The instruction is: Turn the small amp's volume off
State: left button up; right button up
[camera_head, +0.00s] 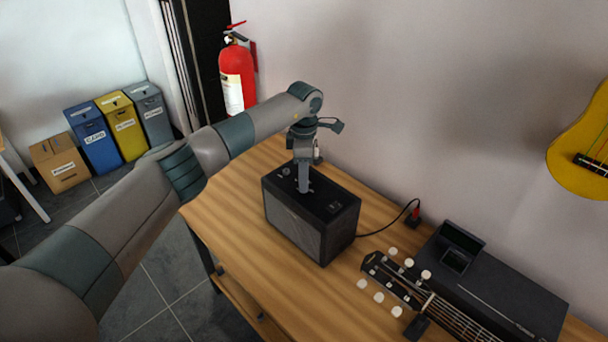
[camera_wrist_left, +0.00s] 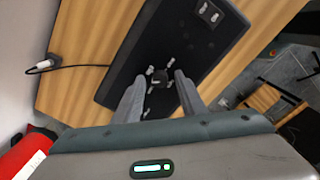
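The small amp (camera_head: 295,226) is a black box standing on the wooden table. Its dark top panel also shows in the left wrist view (camera_wrist_left: 190,40). A round dark knob (camera_wrist_left: 159,84) with pale marks around it sits on that panel. My left gripper (camera_head: 304,189) points down over the amp's top, its tips at or just above the panel. In the left wrist view my left gripper (camera_wrist_left: 160,79) has its two fingers apart, one on each side of the knob. I cannot tell whether they touch it. My right gripper is not in view.
The wooden table (camera_head: 237,215) carries a guitar headstock (camera_head: 393,280) and a black case (camera_head: 500,295) right of the amp. A cable (camera_head: 385,231) runs from the amp to a red plug at the wall. A fire extinguisher (camera_head: 237,75) hangs behind my left arm.

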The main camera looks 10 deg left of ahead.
pick_arm(q)
grip_shut()
